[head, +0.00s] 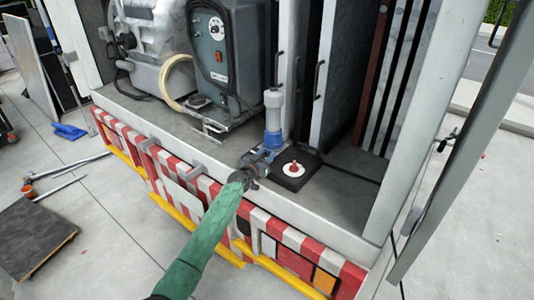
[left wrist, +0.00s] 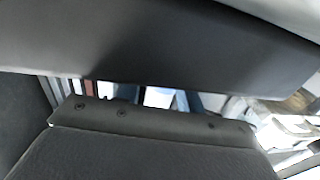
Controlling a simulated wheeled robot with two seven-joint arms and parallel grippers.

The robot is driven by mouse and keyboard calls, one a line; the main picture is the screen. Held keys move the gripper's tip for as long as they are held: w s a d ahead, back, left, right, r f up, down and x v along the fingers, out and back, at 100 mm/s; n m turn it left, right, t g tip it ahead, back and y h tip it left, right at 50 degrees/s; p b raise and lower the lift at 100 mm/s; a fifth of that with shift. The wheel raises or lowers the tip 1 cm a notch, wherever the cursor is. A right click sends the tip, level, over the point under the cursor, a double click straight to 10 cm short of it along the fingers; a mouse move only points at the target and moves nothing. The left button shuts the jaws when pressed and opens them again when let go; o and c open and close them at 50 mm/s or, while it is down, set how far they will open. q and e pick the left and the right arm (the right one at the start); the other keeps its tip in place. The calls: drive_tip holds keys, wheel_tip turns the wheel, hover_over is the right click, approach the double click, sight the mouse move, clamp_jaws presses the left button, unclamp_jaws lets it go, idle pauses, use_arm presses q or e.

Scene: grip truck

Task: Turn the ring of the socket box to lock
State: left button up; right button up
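The socket box shows in the head view as an upright grey and blue cylinder (head: 273,112) at the truck bed's front edge. Its lower part is blue, with a lighter grey upper part; which band is the ring I cannot tell. My left gripper (head: 257,160), at the end of a green-sleeved arm, is close against the near left side of its base. Whether it touches is unclear, and its fingertips are too small to read. The left wrist view shows large dark surfaces with a narrow gap, and a blue patch (left wrist: 188,101) beyond. My right gripper is out of view.
A black square plate with a white disc and red knob (head: 293,169) lies just right of the cylinder. A grey machine (head: 225,55) stands behind left. Tall panels (head: 345,75) and a post (head: 405,120) stand right. The red-and-white striped side (head: 190,180) drops below the edge.

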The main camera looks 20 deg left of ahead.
use_arm(q)
drive_tip(key=shift+w+r, duration=0.1)
drive_tip(key=shift+w, duration=0.15)
drive_tip(key=shift+w+d, duration=0.1)
clamp_jaws()
idle(0.3)
